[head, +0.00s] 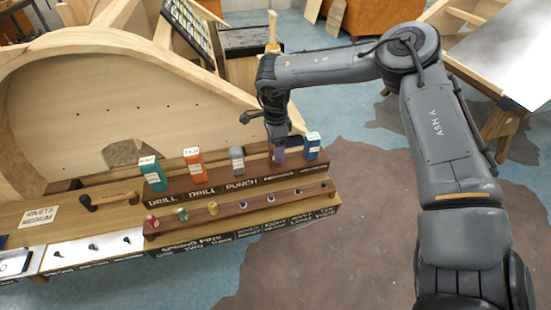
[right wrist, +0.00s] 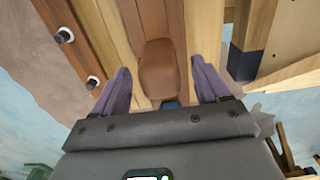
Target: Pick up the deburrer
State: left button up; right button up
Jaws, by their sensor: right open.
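My right gripper (head: 279,153) is over the fourth place of the upper tool row, between the grey tool block and the blue one, pointing down. In the right wrist view its two purple fingers (right wrist: 161,88) are apart, with a brown rounded object (right wrist: 161,68) between them and slightly beyond. This object stands in the row and appears to be the deburrer; the label below it is too small to read surely. In the head view the gripper hides it. I cannot tell whether the fingers touch it. My left gripper is not in view.
The stepped wooden rack (head: 240,222) holds a green block (head: 152,175), an orange one (head: 194,163), a grey one (head: 237,160) and a blue one (head: 312,147). Small pins stand on the lower step. A hammer (head: 110,201) lies left. A large wooden frame (head: 90,110) rises behind.

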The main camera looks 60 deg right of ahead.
notch_tip(320, 180, down, 2)
jog(key=shift+c, duration=0.3)
jog(key=c, duration=1.2)
jog(key=shift+r, duration=0.2)
notch_tip(320, 180, up, 24)
jog(key=p, duration=1.3)
jog(key=shift+f+p, duration=0.1)
jog(key=shift+p, duration=0.3)
